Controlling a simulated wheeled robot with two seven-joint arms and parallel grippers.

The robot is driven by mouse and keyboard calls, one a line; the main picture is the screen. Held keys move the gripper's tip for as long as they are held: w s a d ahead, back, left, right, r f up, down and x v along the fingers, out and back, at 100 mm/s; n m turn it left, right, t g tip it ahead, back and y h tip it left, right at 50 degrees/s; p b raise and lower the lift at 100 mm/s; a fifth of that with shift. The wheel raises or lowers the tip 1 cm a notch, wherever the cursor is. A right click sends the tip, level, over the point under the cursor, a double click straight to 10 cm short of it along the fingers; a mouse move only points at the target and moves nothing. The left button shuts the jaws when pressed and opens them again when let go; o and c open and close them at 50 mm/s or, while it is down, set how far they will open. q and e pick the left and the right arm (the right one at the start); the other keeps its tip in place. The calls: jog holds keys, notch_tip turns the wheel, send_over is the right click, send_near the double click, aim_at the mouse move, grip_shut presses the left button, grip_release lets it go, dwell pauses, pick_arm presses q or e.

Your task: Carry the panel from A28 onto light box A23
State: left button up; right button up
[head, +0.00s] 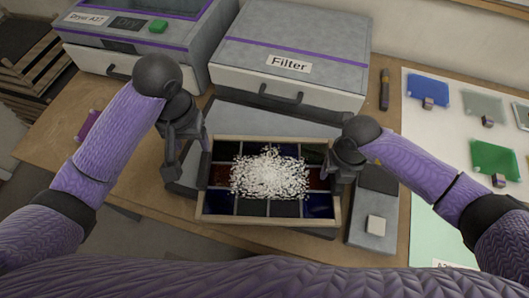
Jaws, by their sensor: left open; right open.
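The panel (268,208) is a pale wooden frame around dark blue, green and red panes, in the middle of the head view. A heap of white granules (270,175) covers its centre. It lies on or just above a grey slab (232,117); I cannot tell whether this is A28 or light box A23, as no label on it is readable. My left gripper (188,152) is open beside the panel's left edge. My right gripper (340,160) is open at its right edge. Contact with the frame is unclear.
The grey Filter cabinet (292,40) and Dryer A27 (120,45) stand behind. A grey box with a white button (376,225) is right of the panel. Blue (428,90) and green (494,160) glass pieces lie on a white sheet at right. A dark-handled tool (384,88) lies near the Filter.

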jog(key=shift+r, duration=0.15)
pick_arm(q)
jog(key=shift+r, duration=0.35)
pick_arm(e)
notch_tip(320, 180, up, 12)
jog(key=shift+s+f, duration=0.1)
jog(key=shift+f, duration=0.1)
